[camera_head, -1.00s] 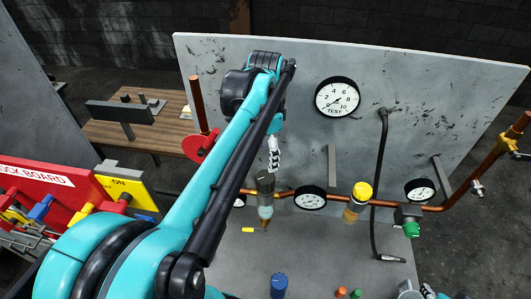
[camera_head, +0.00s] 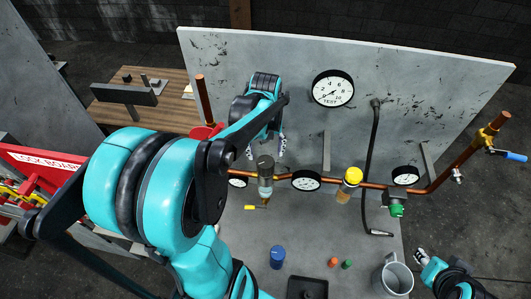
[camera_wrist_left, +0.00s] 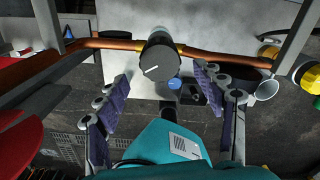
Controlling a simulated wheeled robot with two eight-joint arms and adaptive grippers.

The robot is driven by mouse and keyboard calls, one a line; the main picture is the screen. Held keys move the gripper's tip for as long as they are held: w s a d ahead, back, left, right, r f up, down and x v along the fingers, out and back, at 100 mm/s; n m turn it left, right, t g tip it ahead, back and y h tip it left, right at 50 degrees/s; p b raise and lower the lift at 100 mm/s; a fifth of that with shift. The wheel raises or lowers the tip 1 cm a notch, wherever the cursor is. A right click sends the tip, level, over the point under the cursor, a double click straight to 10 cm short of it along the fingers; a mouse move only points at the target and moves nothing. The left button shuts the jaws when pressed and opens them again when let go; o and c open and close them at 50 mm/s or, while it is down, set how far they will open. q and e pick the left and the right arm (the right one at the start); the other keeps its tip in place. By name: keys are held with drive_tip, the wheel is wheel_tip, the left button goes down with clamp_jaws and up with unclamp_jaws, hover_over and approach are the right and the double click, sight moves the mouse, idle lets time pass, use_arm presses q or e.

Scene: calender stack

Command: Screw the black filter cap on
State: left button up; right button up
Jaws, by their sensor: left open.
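The black filter cap (camera_head: 265,163) is the dark cylinder on top of the filter on the copper pipe, upright, with a clear brownish bowl (camera_head: 265,187) below it. In the left wrist view the cap (camera_wrist_left: 157,62) is seen from above, with a white line on its top. My left gripper (camera_head: 267,150) is open behind and above the cap. In the left wrist view its padded fingers stand apart on both sides, with the cap centred just beyond them; contact is not visible. My right gripper (camera_head: 422,256) is at the lower right, its jaws too small to judge.
A yellow-topped fitting (camera_head: 353,175), gauges (camera_head: 306,181) and a green-knobbed valve (camera_head: 396,208) line the pipe. A blue cap (camera_head: 277,256), black tray (camera_head: 307,288) and grey mug (camera_head: 393,277) stand in front. A red valve wheel (camera_head: 205,131) is at the left.

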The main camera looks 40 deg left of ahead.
sight(265, 161)
use_arm(q)
drive_tip(key=n, duration=0.5)
drive_tip(key=shift+r+n+p, duration=0.1)
drive_tip(key=shift+n+p, duration=0.25)
drive_tip(key=shift+n, duration=0.05)
drive_tip(key=n, duration=0.4)
drive_tip(key=shift+n+p, duration=0.35)
drive_tip(key=shift+n, duration=0.05)
drive_tip(key=n, duration=0.5)
drive_tip(key=shift+p, duration=0.35)
drive_tip(key=n, duration=0.4)
drive_tip(key=shift+n+p, duration=0.4)
drive_tip(key=shift+n, duration=0.4)
wheel_tip(265, 161, down, 7)
drive_tip(key=b, duration=0.6)
drive_tip(key=c, duration=1)
